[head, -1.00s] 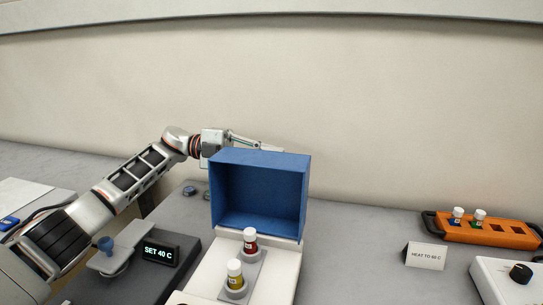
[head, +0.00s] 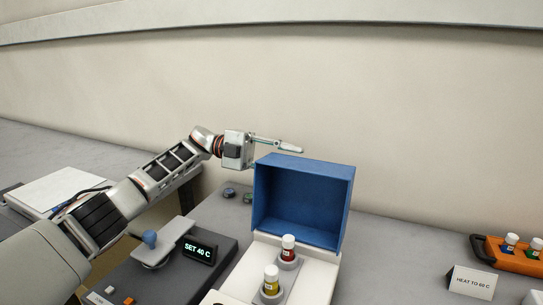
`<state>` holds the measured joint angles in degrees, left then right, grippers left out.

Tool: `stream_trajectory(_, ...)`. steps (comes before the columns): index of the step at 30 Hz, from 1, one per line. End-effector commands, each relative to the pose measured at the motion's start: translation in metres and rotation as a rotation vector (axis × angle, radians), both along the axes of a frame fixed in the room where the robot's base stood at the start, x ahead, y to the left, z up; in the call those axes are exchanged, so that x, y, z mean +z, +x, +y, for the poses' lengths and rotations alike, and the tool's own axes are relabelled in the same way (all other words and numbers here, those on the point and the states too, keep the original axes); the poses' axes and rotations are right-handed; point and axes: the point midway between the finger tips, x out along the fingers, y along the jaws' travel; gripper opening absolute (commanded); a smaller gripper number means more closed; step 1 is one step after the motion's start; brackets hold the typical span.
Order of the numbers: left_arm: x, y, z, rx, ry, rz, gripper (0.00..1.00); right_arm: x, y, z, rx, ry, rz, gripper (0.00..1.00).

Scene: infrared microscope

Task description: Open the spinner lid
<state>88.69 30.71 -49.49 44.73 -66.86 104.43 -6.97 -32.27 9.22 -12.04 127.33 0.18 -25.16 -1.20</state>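The spinner is a white device (head: 246,273) with a blue box-like lid (head: 305,202). The lid stands raised at the device's back, its hollow inside facing me. In front of it, a red vial (head: 288,250) and a yellow vial (head: 271,281) with white caps stand upright in grey holders. My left gripper (head: 290,146) is above and behind the lid's top left edge, pointing right. One finger shows clearly; the lower part is partly hidden by the lid, so its opening cannot be judged. Whether it touches the lid is unclear. My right gripper is out of view.
An orange rack (head: 486,250) with blue-label and green-label vials and a "HEAT TO 60 C" card (head: 472,282) are at right. Bare grey counter lies between.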

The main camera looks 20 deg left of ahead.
Motion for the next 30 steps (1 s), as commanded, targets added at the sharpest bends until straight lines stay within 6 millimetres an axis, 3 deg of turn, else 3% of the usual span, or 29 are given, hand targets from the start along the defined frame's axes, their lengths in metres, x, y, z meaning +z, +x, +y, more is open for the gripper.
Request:
stream_trajectory(4,0.001,0.002,0.031,0.004,0.001,0.000,0.25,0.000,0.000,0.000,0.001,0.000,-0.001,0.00)
stream_trajectory(10,0.001,0.002,0.052,0.000,0.000,0.000,0.25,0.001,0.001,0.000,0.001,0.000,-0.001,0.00)
stream_trajectory(30,0.001,0.001,0.061,0.002,0.000,-0.006,0.25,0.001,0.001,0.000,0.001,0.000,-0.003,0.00)
